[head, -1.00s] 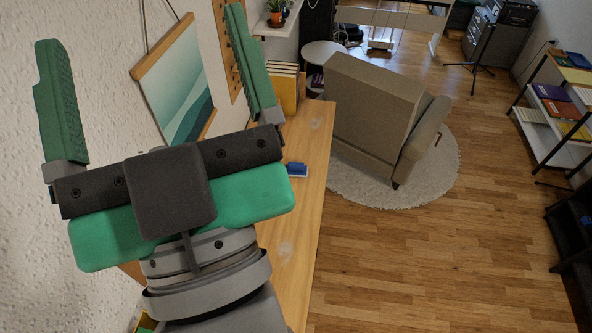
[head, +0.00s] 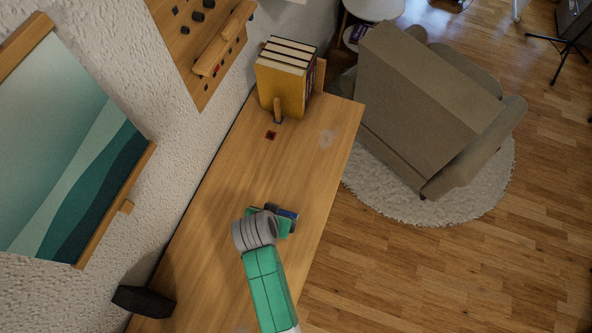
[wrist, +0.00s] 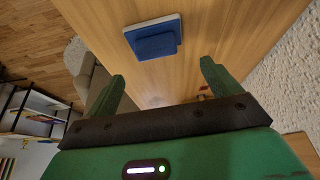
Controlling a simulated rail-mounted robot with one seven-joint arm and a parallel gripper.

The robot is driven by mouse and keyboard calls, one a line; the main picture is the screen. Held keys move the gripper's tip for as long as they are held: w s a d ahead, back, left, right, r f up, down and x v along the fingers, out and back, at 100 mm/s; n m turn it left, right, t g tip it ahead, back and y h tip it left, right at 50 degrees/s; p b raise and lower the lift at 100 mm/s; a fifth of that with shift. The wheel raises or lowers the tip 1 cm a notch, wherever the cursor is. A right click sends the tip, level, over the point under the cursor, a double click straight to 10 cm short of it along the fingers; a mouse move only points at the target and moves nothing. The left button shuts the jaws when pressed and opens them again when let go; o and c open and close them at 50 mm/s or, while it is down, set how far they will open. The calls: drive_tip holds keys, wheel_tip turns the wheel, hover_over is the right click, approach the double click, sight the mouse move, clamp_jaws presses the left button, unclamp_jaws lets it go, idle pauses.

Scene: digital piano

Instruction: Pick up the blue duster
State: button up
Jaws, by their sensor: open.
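The blue duster (wrist: 153,38), a blue block with a pale backing, lies on the wooden shelf top in the wrist view. In the head view the duster (head: 289,212) shows just beyond my gripper, partly hidden by it. My gripper (wrist: 162,69) is open and empty. Its two green fingers are spread wide, and the duster appears beyond the fingertips, between their lines and a little toward the left one. The fingers do not touch it. In the head view my wrist hides the fingertips.
A black block (head: 143,301) is near the wall at lower left. An armchair (head: 430,110) stands to the right.

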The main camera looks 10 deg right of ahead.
drive_tip(key=f, duration=0.3)
drive_tip(key=shift+d+f, duration=0.2)
drive_tip(key=x, duration=0.4)
drive_tip(key=shift+w+d+b, duration=0.25)
drive_tip(key=shift+w+b, duration=0.05)
drive_tip(key=shift+w, duration=0.1)
drive_tip(key=shift+w+d+f, duration=0.1)
drive_tip(key=shift+w+f, duration=0.05)
drive_tip(key=shift+f, duration=0.3)
drive_tip(key=shift+c, duration=0.2)
drive_tip(key=c, duration=1.1)
